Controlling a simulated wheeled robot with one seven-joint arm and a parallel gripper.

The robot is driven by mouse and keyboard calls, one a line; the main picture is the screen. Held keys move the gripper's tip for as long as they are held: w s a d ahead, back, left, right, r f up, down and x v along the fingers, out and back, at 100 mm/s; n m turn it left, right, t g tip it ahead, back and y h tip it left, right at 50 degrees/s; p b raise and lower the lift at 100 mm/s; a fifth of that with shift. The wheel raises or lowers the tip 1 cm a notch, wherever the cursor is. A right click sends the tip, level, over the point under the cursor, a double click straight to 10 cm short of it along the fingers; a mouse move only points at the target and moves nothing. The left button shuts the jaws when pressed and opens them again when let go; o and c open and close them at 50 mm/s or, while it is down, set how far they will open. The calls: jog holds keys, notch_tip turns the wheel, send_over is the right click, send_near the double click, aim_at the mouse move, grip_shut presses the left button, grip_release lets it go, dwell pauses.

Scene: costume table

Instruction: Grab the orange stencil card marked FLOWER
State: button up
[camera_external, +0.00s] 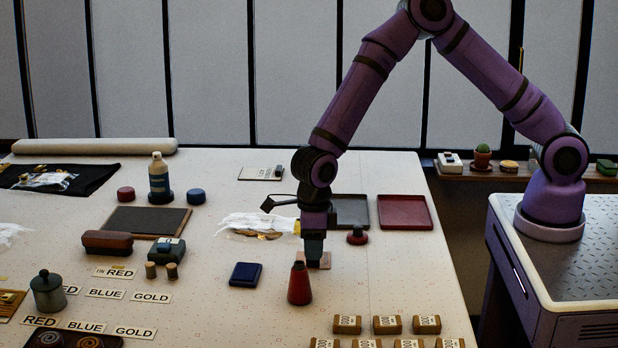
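My gripper (313,257) points straight down at the table, right of the middle. Its fingers are small and dark here, and I cannot tell whether they are open or shut. A small flat pinkish-brown piece (325,262) lies at the fingertips, partly hidden by them. It may be the stencil card, but no FLOWER marking is readable. A small orange patch (297,228) shows just left of my wrist, mostly hidden, and I cannot tell what it is.
Behind are a dark tray (349,211) and a red tray (405,212). Several labelled brown blocks (387,325) lie at the front right.

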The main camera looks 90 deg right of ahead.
notch_tip(320, 180, down, 3)
jog(key=shift+w+f, duration=0.1)
jog(key=shift+f, duration=0.05)
grip_shut()
